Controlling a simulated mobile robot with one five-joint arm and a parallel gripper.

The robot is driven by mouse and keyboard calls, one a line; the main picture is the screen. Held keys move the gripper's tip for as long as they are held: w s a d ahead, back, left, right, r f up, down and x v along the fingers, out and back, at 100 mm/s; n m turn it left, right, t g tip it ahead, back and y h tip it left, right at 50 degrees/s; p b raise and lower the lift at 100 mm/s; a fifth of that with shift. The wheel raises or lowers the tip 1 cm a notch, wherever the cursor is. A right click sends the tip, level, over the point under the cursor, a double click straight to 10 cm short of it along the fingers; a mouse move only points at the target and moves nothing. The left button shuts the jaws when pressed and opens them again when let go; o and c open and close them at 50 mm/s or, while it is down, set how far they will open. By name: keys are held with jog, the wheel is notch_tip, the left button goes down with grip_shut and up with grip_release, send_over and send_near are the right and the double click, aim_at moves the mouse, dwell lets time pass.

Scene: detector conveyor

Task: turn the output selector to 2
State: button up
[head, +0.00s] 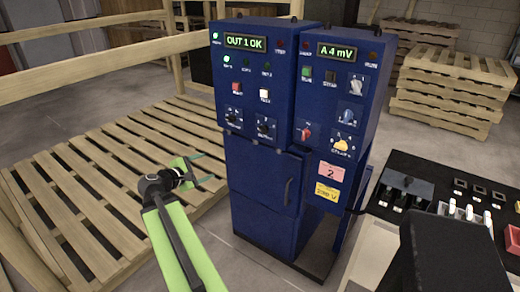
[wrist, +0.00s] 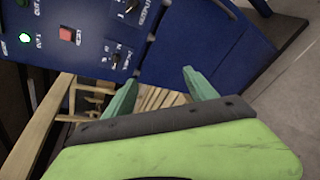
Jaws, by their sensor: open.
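The blue cabinet (head: 255,70) stands in front of me, and its left display (head: 246,42) reads "OUT 1 OK". Two black knobs sit low on its left panel, a left knob (head: 233,117) and a right knob (head: 265,128). The right one looks like the output selector; its label seems to read "OUTPUT" in the wrist view, where this knob (wrist: 131,5) is at the top edge. The left knob (wrist: 115,60) shows below it. My gripper (head: 205,168) is open and empty, left of the cabinet and below the knobs. Its two green fingers (wrist: 160,88) point toward the cabinet, apart from it.
A wooden pallet (head: 85,165) lies on the floor at left, with a wooden rail (head: 100,60) behind. A yellow knob (head: 341,145) and red switch (head: 304,133) are on the right panel. A door handle (head: 287,192) protrudes. A black control desk (head: 400,207) is at right.

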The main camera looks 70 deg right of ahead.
jog(key=s+d+r+n+g+h+b, duration=0.2)
jog(key=s+d+r+n+h, duration=0.15)
jog(key=s+d, duration=0.5)
send_near(262, 131)
jog(key=x, duration=0.9)
jog(key=c, duration=1.4)
